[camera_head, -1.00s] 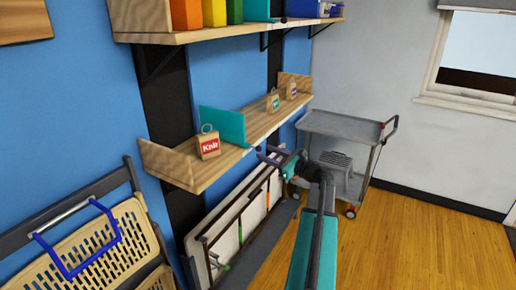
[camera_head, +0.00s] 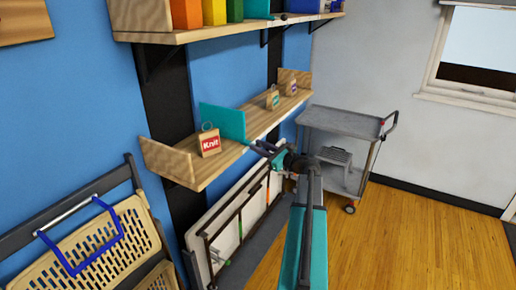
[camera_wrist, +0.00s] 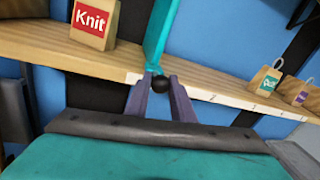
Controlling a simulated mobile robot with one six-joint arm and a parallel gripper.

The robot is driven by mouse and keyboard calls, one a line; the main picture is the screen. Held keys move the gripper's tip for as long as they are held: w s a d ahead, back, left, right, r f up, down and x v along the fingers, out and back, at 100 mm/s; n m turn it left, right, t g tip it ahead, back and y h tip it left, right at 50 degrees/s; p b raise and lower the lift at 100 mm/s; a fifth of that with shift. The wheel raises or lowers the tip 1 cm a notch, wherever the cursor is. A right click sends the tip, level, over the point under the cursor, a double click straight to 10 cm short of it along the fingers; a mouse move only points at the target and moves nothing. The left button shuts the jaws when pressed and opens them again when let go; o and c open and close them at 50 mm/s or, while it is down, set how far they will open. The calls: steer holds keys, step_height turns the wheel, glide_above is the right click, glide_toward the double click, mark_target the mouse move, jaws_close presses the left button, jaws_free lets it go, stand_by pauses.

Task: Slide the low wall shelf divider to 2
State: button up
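The low wall shelf (camera_head: 190,170) is a wooden board on the blue wall. Its teal divider (camera_head: 230,123) stands upright just right of the Knit bag (camera_head: 209,143). In the wrist view the divider (camera_wrist: 160,35) has a black knob (camera_wrist: 160,83) at the shelf's front edge. A white number strip (camera_wrist: 235,103) runs along that edge, and a 2 shows to the right of the divider. My gripper (camera_wrist: 158,80) is open, with one finger on each side of the knob and small gaps seeming to show. In the head view my gripper (camera_head: 254,147) is at the shelf's front edge.
Two small tagged bags (camera_head: 272,100) (camera_head: 291,88) stand farther right on the low shelf. An upper shelf (camera_head: 200,35) with coloured items hangs above. A grey cart (camera_head: 345,123) stands beyond the arm. A folded table (camera_head: 215,225) leans below the shelf. Floor at right is clear.

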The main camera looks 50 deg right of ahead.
jaws_close()
steer(key=w+d+b, duration=0.2)
steer(key=w+d, duration=0.1)
steer(key=d, duration=1.1)
steer(key=shift+w+d, duration=0.3)
steer(key=o, duration=0.9)
jaws_free()
steer(key=shift+o, duration=0.2)
steer(key=shift+s+b, duration=0.15)
steer(key=shift+b, duration=0.15)
steer(key=s+b, duration=0.4)
steer(key=s, duration=0.9)
steer(key=shift+s+d, duration=0.3)
